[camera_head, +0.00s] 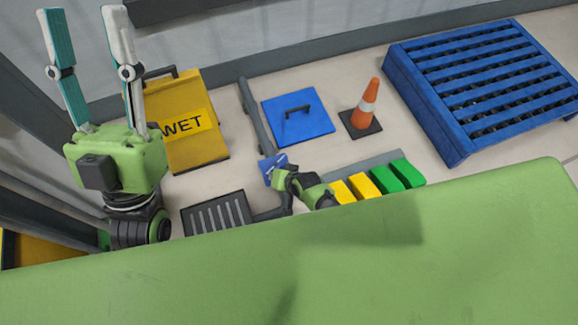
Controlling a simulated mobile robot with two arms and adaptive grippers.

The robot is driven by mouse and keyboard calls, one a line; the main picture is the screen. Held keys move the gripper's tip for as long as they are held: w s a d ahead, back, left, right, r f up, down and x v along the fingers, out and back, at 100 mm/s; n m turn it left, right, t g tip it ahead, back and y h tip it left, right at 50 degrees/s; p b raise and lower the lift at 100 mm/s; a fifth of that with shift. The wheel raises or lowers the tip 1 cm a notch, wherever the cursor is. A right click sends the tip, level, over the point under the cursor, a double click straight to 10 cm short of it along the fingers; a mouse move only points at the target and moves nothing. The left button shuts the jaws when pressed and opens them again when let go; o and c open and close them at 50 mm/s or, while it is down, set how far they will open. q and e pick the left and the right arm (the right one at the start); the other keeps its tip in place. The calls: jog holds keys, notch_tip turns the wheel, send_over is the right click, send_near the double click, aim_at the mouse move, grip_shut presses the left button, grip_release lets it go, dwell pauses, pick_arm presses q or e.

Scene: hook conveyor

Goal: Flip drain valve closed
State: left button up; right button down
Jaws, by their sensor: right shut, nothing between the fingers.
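A dark drain grate (217,212) lies in the floor behind the edge of my green body. A dark part (271,213) runs from its right side towards my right arm; I cannot tell whether it belongs to the valve. A small blue plate (267,172) is just beyond, partly covered. My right gripper (279,172) is low beside this plate, small and partly hidden, shut with nothing visible in it. Contact with the valve cannot be made out. My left gripper (84,22) is raised at the upper left, fingers wide apart and empty.
A yellow WET sign (187,151) and a blue hatch with a handle (296,123) lie behind. An orange cone (367,103) and a blue pallet (440,121) stand to the right. Yellow and green blocks (383,180) sit near my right arm. Floor shows between them.

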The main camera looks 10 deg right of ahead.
pick_arm(q)
jog(key=shift+w+d+f+g+y, duration=0.15)
jog(key=shift+w+f+g, duration=0.3)
jog(key=shift+w, duration=0.25)
jog(key=shift+w+d+f+g+y, duration=0.15)
jog(key=shift+w+f+g, duration=0.25)
jog(key=shift+w, duration=0.25)
pick_arm(e)
jog(key=shift+w+a, duration=0.25)
jog(key=shift+a, duration=0.3)
jog(key=shift+w+a, duration=0.25)
jog(key=shift+a, duration=0.25)
pick_arm(q)
jog(key=shift+f, duration=0.1)
